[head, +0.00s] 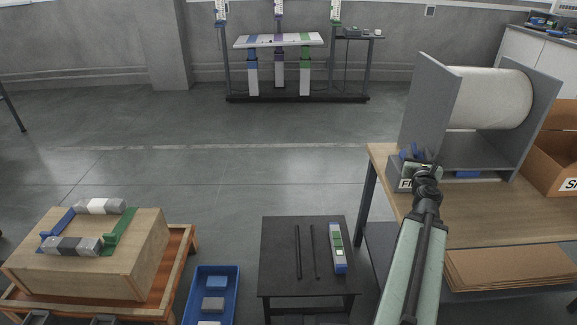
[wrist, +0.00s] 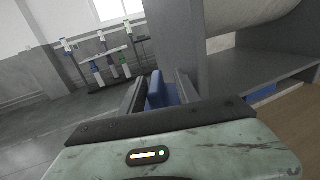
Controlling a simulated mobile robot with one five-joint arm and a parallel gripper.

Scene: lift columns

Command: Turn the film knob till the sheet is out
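The film dispenser has a large white roll (head: 492,98) between two grey side panels (head: 431,105) on the wooden bench. The film knob (head: 414,151) is blue and sits low at the dispenser's left side. My gripper (head: 417,160) is at the knob. In the wrist view the blue knob (wrist: 158,92) stands between my two dark fingers (wrist: 160,95). The knob fills most of the gap; I cannot tell whether both fingers touch it. A small blue piece (head: 467,174) shows under the roll, also in the wrist view (wrist: 262,94). I cannot make out a loose sheet.
A cardboard box (head: 556,150) stands right of the dispenser. Flat cardboard (head: 520,268) lies on the shelf below. A dark small table (head: 275,275), a blue bin (head: 233,273) and a wooden crate (head: 140,265) stand left. Open floor lies behind them.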

